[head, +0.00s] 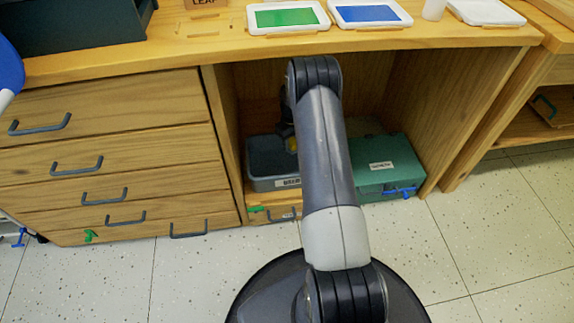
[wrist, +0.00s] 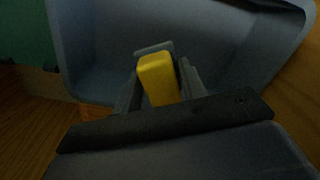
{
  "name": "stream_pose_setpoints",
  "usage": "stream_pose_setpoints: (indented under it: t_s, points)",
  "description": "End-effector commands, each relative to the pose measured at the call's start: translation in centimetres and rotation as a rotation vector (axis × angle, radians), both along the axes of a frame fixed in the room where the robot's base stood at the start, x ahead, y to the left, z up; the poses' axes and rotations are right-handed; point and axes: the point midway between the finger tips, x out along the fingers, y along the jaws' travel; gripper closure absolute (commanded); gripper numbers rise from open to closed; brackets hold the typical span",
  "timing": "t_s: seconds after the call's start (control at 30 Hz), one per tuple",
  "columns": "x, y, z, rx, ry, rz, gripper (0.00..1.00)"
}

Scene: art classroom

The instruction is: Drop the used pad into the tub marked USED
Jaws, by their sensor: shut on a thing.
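My gripper (wrist: 160,82) is shut on a small yellow block-like pad (wrist: 158,78), held between the two grey fingers. In the wrist view the pad is in front of the inside of a blue-grey tub (wrist: 95,65). In the head view the tub (head: 262,172) stands in the low open bay of the desk, with a label too small to read surely. My gripper (head: 289,140) shows there only in part, at the tub's opening, because my arm hides most of it. I cannot tell whether the pad touches the tub.
A green lidded box (head: 385,165) with a label and blue handle stands right of the tub. Wooden bay walls and the desktop (head: 400,42) enclose the bay. Green (head: 286,17) and blue (head: 369,13) trays sit on top. Drawers (head: 110,150) are at left.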

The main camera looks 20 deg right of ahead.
Motion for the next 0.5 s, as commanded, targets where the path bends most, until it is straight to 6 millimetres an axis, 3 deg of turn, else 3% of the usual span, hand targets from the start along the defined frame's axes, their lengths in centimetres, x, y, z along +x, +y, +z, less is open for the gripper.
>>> stream_pose_setpoints:
  t_s: [0.17,0.47,0.5]
  points:
    - [0.0,0.0,-2.0,0.000,0.000,0.000,0.82]
    - [0.0,0.0,-2.2,0.000,-0.001,0.000,0.82]
    - [0.0,0.0,-2.2,0.000,0.000,0.000,0.59]
